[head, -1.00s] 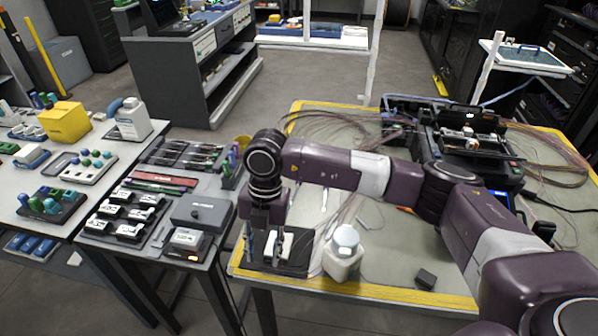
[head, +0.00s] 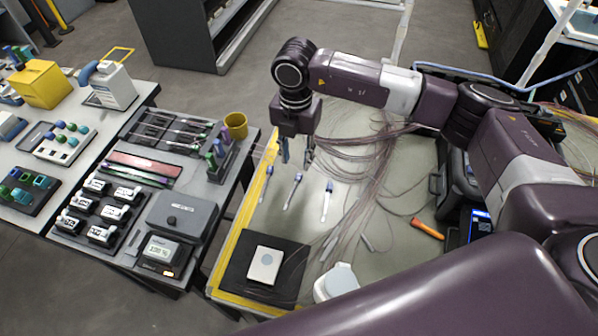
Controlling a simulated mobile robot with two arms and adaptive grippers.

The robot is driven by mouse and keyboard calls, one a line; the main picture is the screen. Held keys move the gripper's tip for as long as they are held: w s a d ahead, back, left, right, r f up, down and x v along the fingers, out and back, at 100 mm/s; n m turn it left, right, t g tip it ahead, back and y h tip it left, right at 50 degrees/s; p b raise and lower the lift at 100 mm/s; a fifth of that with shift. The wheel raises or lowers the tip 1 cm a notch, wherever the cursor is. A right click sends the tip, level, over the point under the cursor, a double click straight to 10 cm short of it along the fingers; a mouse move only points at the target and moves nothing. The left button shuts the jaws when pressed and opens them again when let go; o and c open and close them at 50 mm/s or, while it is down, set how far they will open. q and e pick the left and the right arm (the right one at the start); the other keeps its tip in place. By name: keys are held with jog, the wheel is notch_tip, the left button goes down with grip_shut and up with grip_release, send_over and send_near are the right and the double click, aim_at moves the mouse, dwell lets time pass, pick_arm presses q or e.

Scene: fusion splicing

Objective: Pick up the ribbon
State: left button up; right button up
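A loose bundle of thin brownish fibre strands (head: 352,166) spreads over the right-hand table; I take this to be the ribbon, but cannot single out one ribbon. My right gripper (head: 297,158) points down over the left back part of this table, at the left end of the bundle. Its two fingers are apart and I see nothing held between them. I cannot tell whether the fingertips touch any strand. My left gripper is not in view.
Several blue-capped tools (head: 293,190) lie just in front of the gripper. A black mat (head: 236,275) with a white device (head: 264,265) and a white-lidded bottle (head: 338,282) are nearer. An orange-handled tool (head: 427,228) lies right. A yellow cup (head: 236,124) stands left.

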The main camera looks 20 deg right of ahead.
aim_at(298, 176)
jog(key=shift+s+a+f+p, duration=0.1)
jog(key=shift+s+f+p, duration=0.2)
jog(key=shift+f, duration=0.6)
jog(key=f, duration=0.1)
jog(key=f+p, duration=0.1)
jog(key=f, duration=0.2)
jog(key=shift+w+d+f, duration=0.2)
jog(key=shift+d+f, duration=0.15)
jog(key=shift+d, duration=0.05)
jog(key=shift+a+f, duration=0.1)
jog(key=shift+f, duration=0.05)
grip_shut()
